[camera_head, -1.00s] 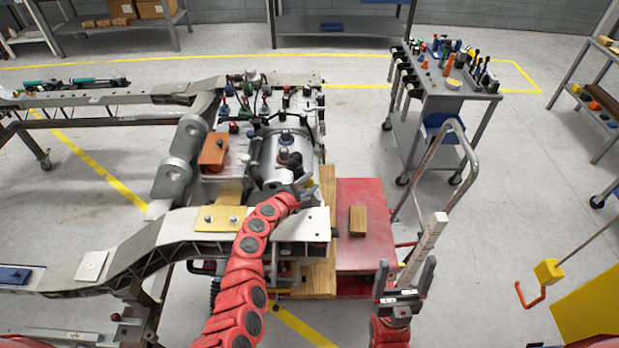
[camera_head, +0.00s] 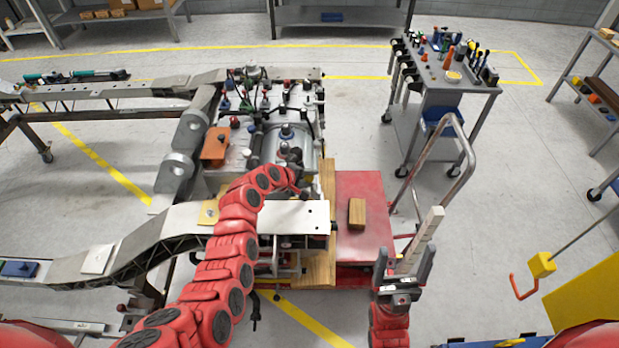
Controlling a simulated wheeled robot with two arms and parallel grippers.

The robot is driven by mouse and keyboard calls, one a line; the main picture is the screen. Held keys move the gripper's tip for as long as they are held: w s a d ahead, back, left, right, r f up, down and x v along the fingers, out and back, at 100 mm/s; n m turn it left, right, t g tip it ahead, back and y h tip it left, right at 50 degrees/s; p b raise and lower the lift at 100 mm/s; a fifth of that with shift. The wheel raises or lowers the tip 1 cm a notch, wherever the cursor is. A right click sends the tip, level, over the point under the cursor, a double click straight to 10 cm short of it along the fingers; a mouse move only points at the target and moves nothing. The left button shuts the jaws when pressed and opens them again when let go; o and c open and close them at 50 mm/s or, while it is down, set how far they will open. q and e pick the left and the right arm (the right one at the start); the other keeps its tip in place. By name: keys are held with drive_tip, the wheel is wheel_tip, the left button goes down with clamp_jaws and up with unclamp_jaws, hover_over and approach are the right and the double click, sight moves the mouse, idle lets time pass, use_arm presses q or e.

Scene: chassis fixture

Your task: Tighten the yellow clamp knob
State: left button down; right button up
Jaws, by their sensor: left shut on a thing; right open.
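My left arm reaches up from the lower left, and its gripper (camera_head: 302,190) is at the near side of the silver cylinder housing (camera_head: 290,148), just above the pale frame end plate (camera_head: 295,217). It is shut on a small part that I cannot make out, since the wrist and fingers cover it. I cannot clearly see the yellow clamp knob; the spot at the gripper is hidden. My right gripper (camera_head: 404,268) is open, with fingers up, at the lower right of the red lift table. A pale square post (camera_head: 430,228) shows between its fingers; I cannot tell whether they touch.
A red lift table (camera_head: 368,235) bears a small wooden block (camera_head: 357,213). A grey handle frame (camera_head: 440,175) rises behind my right gripper. A tool cart (camera_head: 450,85) stands at the back right. The chassis rail (camera_head: 150,230) runs left.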

use_arm(q)
drive_tip(key=shift+f+m+g, duration=0.1)
drive_tip(key=shift+m+g, duration=0.2)
drive_tip(key=shift+m, duration=0.1)
drive_tip(key=c, duration=0.5)
unclamp_jaws()
drive_tip(key=b+v, duration=0.2)
drive_tip(key=v, duration=0.6)
drive_tip(key=b+v, duration=0.3)
drive_tip(key=v, duration=0.6)
drive_tip(key=shift+s+d+r, duration=0.1)
drive_tip(key=shift+s+r, duration=0.1)
drive_tip(key=shift+s, duration=0.1)
drive_tip(key=shift+w, duration=0.1)
